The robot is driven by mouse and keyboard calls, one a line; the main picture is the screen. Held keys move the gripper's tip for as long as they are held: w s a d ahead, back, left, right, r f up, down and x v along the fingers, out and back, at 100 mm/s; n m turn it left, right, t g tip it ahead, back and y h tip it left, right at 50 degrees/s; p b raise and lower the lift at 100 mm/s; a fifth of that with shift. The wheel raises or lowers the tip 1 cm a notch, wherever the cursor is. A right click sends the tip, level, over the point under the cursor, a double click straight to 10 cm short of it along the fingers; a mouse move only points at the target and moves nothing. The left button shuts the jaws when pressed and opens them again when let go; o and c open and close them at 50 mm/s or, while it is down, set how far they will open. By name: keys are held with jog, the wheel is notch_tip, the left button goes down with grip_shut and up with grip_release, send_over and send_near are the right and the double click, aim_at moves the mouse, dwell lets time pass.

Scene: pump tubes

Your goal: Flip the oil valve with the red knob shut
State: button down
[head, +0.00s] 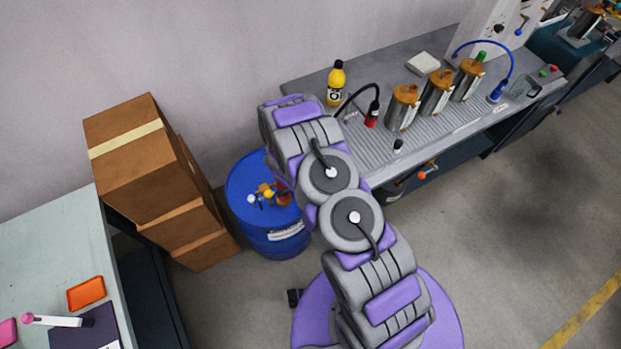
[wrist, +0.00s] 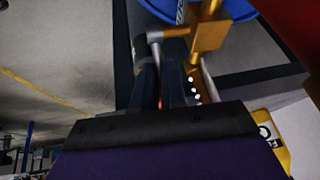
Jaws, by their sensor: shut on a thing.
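In the head view the blue drum (head: 243,181) stands left of the bench with brass valves (head: 265,189) on its top. A pale knob and a yellow knob (head: 269,194) show there, with a red part beside my arm. My arm covers the gripper in this view. In the wrist view a brass valve body (wrist: 208,32) has a grey handle (wrist: 155,36) reaching left and down. My gripper (wrist: 160,68) is at this handle, its dark fingers close together around it. A small red spot shows between the fingers; the knob itself is mostly hidden.
Stacked cardboard boxes (head: 140,155) stand left of the drum. The grey bench (head: 375,157) at right holds a yellow bottle (head: 337,84), a red-based tube (head: 372,113) and several metal canisters. A pale table (head: 50,245) is at lower left. The floor at right is clear.

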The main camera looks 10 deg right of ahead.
jog(key=shift+w+r+t+h+p, duration=0.3)
jog(key=shift+w+r+h+p, duration=0.2)
jog(key=shift+w+r+p, duration=0.15)
jog(key=shift+w+r, duration=0.1)
jog(key=c, duration=1.2)
grip_release()
jog(key=shift+a, duration=0.1)
jog(key=o, duration=0.3)
jog(key=shift+s+d, duration=0.3)
jog(key=shift+d, duration=0.05)
jog(key=shift+s+d+f, duration=0.1)
jog(key=shift+d+f, duration=0.15)
jog(key=shift+d, duration=0.15)
jog(key=shift+s+a+r, duration=0.15)
jog(key=shift+a+r, duration=0.2)
jog(key=shift+a, duration=0.05)
notch_tip(320, 180, up, 3)
jog(key=shift+r, duration=0.1)
jog(key=s+d+r+b, duration=0.1)
jog(key=s+d, duration=0.1)
jog(key=s, duration=1.3)
jog(key=shift+s, duration=0.35)
